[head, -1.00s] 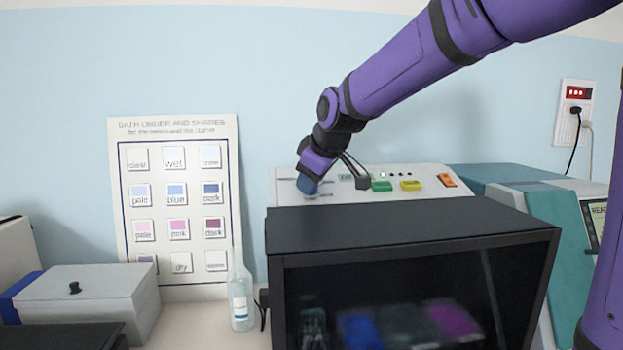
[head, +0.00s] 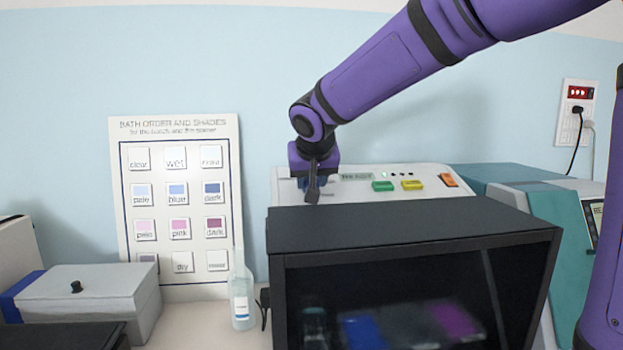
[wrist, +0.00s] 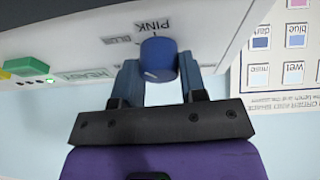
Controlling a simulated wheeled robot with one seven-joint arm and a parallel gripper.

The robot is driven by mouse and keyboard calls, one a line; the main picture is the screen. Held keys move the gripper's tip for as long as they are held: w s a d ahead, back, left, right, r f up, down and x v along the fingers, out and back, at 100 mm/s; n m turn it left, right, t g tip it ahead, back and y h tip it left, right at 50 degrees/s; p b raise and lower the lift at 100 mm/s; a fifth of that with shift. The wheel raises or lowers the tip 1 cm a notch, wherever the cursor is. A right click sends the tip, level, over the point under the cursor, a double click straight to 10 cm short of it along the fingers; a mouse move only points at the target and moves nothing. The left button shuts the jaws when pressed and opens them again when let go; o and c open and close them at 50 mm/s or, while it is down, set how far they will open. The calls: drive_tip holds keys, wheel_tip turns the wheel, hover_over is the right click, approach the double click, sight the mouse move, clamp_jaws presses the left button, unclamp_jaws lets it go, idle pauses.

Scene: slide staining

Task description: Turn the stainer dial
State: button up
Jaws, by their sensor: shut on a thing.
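The stainer (head: 430,193) has a white sloped control panel behind its dark-topped housing. Its blue dial (wrist: 158,58) shows in the wrist view, with the printed word PINK just beyond it and a smaller label, partly legible as BLUE, to its left. A pale mark shows on the dial's face. My gripper (wrist: 158,80) has one finger on each side of the dial and is shut on it. In the head view, my gripper (head: 313,190) is at the panel's left end and hides most of the dial.
A green button (head: 383,186), a yellow button (head: 412,185) and an orange switch (head: 447,180) sit right of the dial. The dark housing (head: 400,228) stands in front of the panel. A bottle (head: 240,300) and a chart (head: 176,200) are to the left.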

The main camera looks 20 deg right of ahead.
drive_tip(key=m+h, duration=0.1)
drive_tip(key=m, duration=0.2)
drive_tip(key=m+g+h, duration=0.1)
drive_tip(key=m, duration=0.3)
drive_tip(key=shift+m+g, duration=0.3)
idle(0.4)
drive_tip(key=o, duration=0.9)
drive_tip(key=shift+a, duration=0.1)
drive_tip(key=v, duration=1)
drive_tip(key=shift+s+r, duration=0.25)
drive_tip(key=shift+r, duration=0.05)
